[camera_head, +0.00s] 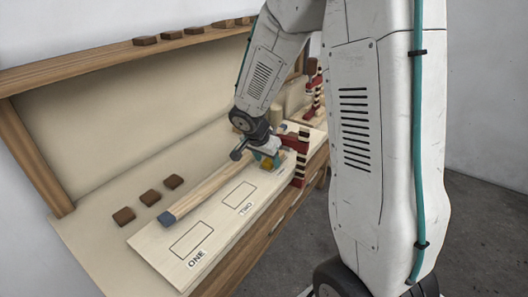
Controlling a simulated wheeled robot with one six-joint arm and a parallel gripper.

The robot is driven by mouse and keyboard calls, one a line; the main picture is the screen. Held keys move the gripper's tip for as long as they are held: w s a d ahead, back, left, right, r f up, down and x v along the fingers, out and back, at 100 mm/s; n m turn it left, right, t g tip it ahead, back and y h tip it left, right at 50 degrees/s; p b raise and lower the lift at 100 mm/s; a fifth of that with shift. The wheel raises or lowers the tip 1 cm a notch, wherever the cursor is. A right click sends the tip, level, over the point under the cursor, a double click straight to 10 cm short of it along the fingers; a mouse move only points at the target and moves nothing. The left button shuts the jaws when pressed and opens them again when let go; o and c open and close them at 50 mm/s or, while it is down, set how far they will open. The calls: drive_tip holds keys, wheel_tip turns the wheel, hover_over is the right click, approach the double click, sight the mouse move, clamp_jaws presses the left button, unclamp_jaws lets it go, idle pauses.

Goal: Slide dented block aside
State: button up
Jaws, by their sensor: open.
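My gripper (263,160) is low over the far part of a pale board (150,240), at the end of my arm. A small yellowish piece (267,163) shows at its fingertips. I cannot tell if it touches the fingers or if it is the dented block. Three dark brown blocks (150,197) lie in a row on the bench left of the board. No dent can be made out on any block at this size. The far side of my gripper is hidden.
A long wooden bar (200,193) with a blue end lies along the board. Outlined boxes marked ONE (191,239) and TWO (240,195) are empty. Several brown blocks (195,30) sit on the upper shelf (90,60).

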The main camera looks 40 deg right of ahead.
drive_tip(key=shift+d+f, duration=0.15)
drive_tip(key=shift+f, duration=0.25)
drive_tip(key=c, duration=1.1)
